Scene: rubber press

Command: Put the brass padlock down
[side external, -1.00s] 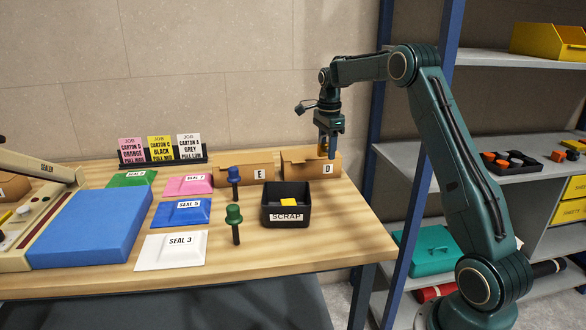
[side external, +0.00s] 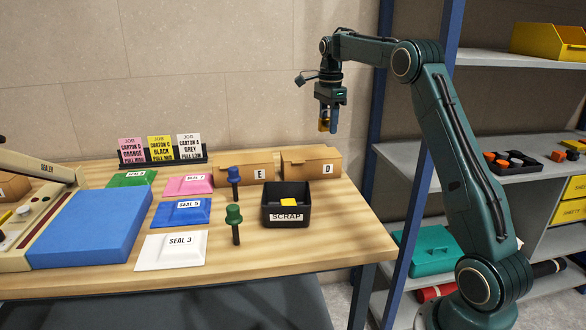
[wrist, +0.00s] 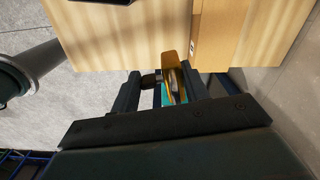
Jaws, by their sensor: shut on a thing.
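The brass padlock (side external: 323,124) is held in my gripper (side external: 328,128), in the air above the right part of the table near carton D (side external: 311,161). In the wrist view, the padlock (wrist: 171,68) shows as a yellow-brown shape between the two dark fingers of my gripper (wrist: 168,88). The gripper is shut on it. Much of the padlock is hidden by the fingers. In the side view there is a clear gap between the padlock and the carton top below.
A black SCRAP bin (side external: 286,216) with a yellow piece inside stands in front of carton D. Carton E (side external: 243,170) stands left of D. Bare table (side external: 335,225) lies right of the bin.

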